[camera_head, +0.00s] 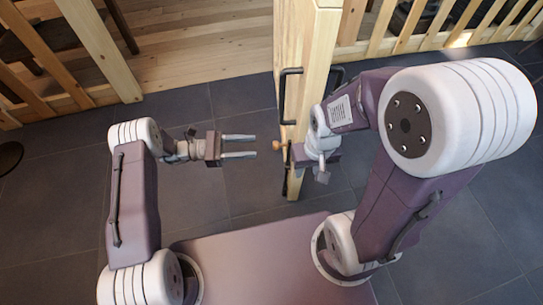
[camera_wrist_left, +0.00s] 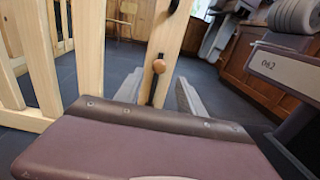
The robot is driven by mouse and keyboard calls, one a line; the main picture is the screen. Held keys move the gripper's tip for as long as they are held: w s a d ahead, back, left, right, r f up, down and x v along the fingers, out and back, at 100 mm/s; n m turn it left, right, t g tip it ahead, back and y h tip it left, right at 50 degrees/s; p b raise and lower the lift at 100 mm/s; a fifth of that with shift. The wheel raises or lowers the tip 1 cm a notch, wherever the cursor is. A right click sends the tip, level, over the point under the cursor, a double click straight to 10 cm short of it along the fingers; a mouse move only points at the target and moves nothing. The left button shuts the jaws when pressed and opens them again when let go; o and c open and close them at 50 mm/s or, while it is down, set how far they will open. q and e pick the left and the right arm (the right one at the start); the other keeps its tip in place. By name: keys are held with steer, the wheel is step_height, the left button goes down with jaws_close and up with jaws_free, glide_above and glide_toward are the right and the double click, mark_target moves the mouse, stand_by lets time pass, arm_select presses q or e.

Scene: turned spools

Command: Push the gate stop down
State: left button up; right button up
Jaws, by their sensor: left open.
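The wooden gate (camera_head: 300,70) stands open, edge toward me, in the head view. The gate stop has a round wooden knob (camera_head: 277,145) low on the gate's left face. In the left wrist view the knob (camera_wrist_left: 158,66) sits on a dark upright rod. My left gripper (camera_head: 240,147) is open and empty, its fingers pointing right at the knob, with a gap between. In the left wrist view its fingers (camera_wrist_left: 160,92) flank the rod below the knob. My right gripper (camera_head: 322,167) is at the gate's right side; its jaws are not clear.
A black pull handle (camera_head: 284,95) is on the gate's left face above the knob. Wooden railings (camera_head: 440,25) run along the back. The dark tiled floor (camera_head: 210,190) is clear around my left gripper.

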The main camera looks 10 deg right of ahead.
mark_target(275, 146)
arm_select(q)
steer(key=d+b, duration=0.1)
steer(key=d, duration=0.1)
steer(key=d+b, duration=0.1)
steer(key=d, duration=0.2)
steer(key=s+d+b, duration=0.1)
steer(key=d, duration=0.2)
steer(key=shift+s+d+f+b, duration=0.1)
steer(key=shift+d+b, duration=0.1)
steer(key=shift+b, duration=0.1)
steer(key=shift+d, duration=0.3)
jaws_close()
stand_by(0.9)
